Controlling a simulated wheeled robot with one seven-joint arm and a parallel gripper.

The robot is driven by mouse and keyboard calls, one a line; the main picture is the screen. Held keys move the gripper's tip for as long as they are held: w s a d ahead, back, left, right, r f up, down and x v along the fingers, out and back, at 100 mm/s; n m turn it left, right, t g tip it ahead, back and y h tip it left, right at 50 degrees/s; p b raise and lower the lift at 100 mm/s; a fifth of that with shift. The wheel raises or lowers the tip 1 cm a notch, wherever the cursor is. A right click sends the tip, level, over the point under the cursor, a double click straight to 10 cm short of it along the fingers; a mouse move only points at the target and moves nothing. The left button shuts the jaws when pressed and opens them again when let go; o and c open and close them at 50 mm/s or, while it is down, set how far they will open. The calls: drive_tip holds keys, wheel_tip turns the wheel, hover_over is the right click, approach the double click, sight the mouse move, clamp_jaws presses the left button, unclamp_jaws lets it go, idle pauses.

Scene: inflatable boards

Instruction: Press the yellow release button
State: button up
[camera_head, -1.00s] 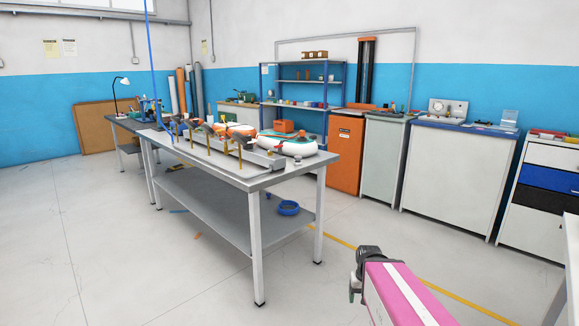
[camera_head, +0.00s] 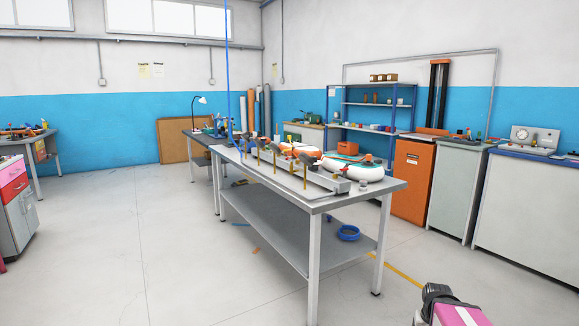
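I cannot make out a yellow release button in this view. Several thin yellow-orange upright parts (camera_head: 274,160) stand along a grey fixture on the metal workbench (camera_head: 316,203). Orange and white inflatable items (camera_head: 352,169) lie behind the fixture on the same bench. My gripper (camera_head: 430,296) is dark and shows at the bottom right, at the end of my pink and white arm. It is well in front of the bench and touches nothing that I can see. Its fingers are too small and turned away to show their opening.
A blue ring (camera_head: 349,233) rests on the bench's lower shelf. An orange cabinet (camera_head: 412,180) and a white counter (camera_head: 527,213) line the right wall. A red and grey drawer unit (camera_head: 17,207) stands at the left edge. The floor (camera_head: 150,255) left of the bench is clear.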

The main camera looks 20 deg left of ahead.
idle(0.4)
clamp_jaws()
idle(1.6)
